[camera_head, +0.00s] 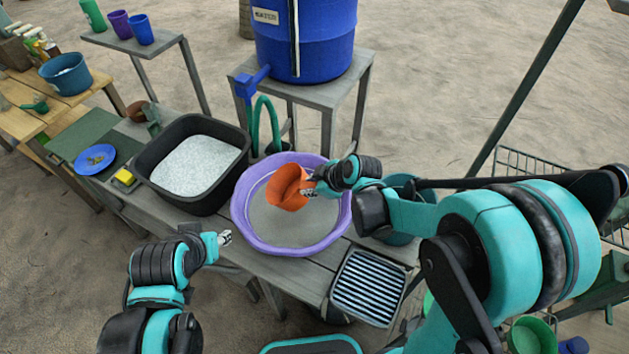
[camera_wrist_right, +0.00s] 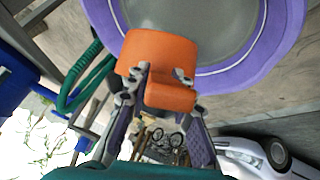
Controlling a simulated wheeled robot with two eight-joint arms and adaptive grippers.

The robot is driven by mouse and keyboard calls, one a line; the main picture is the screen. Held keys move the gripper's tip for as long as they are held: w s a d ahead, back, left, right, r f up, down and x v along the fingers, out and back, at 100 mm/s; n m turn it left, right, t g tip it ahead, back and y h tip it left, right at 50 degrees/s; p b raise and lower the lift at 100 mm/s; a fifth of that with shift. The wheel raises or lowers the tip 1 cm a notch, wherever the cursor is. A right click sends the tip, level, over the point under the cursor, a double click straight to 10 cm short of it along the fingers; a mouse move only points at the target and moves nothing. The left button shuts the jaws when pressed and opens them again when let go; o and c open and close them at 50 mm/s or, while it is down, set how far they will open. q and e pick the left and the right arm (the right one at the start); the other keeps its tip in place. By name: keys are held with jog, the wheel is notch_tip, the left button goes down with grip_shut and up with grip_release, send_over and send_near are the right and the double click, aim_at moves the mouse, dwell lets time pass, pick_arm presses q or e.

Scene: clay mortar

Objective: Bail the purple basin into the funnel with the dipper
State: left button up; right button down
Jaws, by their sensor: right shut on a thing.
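The purple basin (camera_head: 241,217) sits on the grey bench and holds a grey, flat-looking content; its rim also curves across the top of the right wrist view (camera_wrist_right: 270,62). The orange dipper (camera_head: 289,187) is over the basin, tilted, and fills the middle of the right wrist view (camera_wrist_right: 158,52). My right gripper (camera_head: 309,188) is shut on the dipper. Whether the dipper touches the content or carries any is not clear. My left gripper (camera_head: 224,238) is at the bench's front edge, left of the basin; its fingers are too small to judge. I cannot make out the funnel.
A black tub (camera_head: 152,183) of white granules stands left of the basin. A striped grate (camera_head: 368,287) is at its lower right. A teal vessel (camera_head: 398,238) is partly behind my right arm. A blue barrel (camera_head: 307,35) stands behind, with a green hose (camera_head: 275,122).

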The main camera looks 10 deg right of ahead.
aim_at(304, 199)
jog(key=f+b, duration=0.1)
jog(key=f, duration=0.1)
jog(key=a+f+h+b, duration=0.1)
jog(key=f, duration=0.1)
jog(key=f+h+b, duration=0.1)
jog(key=f, duration=0.1)
jog(key=shift+w+a+f+n+g, duration=0.15)
jog(key=shift+a+f+n+g, duration=0.15)
jog(key=shift+a, duration=0.1)
notch_tip(304, 199, down, 9)
jog(key=w+d+m+y+b, duration=0.15)
jog(key=y+b, duration=0.25)
jog(key=b, duration=0.6)
jog(key=shift+t+y, duration=0.4)
jog(key=shift+t, duration=0.2)
notch_tip(304, 199, up, 7)
jog(key=p, duration=0.4)
jog(key=shift+s+d+f, duration=0.1)
jog(key=shift+f, duration=0.1)
notch_tip(304, 199, up, 6)
jog(key=d+m+t+y+b, duration=0.1)
jog(key=y, duration=0.2)
jog(key=shift+s+d+r+y, duration=0.15)
jog(key=shift+d+r+y, duration=0.1)
jog(key=shift+d+y, duration=0.15)
